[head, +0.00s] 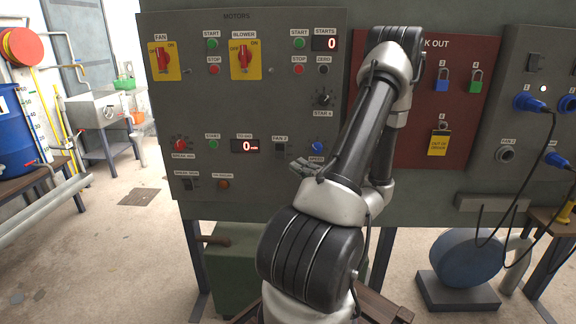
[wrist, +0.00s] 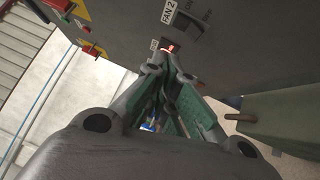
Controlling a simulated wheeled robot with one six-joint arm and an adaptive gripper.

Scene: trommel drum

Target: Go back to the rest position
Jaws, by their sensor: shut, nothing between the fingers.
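My gripper (wrist: 165,66) shows large in the wrist view, its two dark fingers with green inner sides meeting at the tips. It is shut with nothing between the fingers. In the head view a small part of the gripper (head: 306,169) shows left of my arm, in front of the lower right of the motors panel (head: 250,110). My arm is bent up and hides part of the panel and of the red lock-out board (head: 425,145). In the wrist view the FAN 2 switch (wrist: 188,24) lies just beyond the fingertips. I cannot tell whether the tips touch the panel.
A green box-shaped machine (head: 237,265) stands under the panel. A blue round motor (head: 465,258) stands on the floor at right, with cables hanging above it. A blue barrel (head: 20,135) and a sink (head: 105,108) are at left. The floor at left (head: 90,260) is mostly clear.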

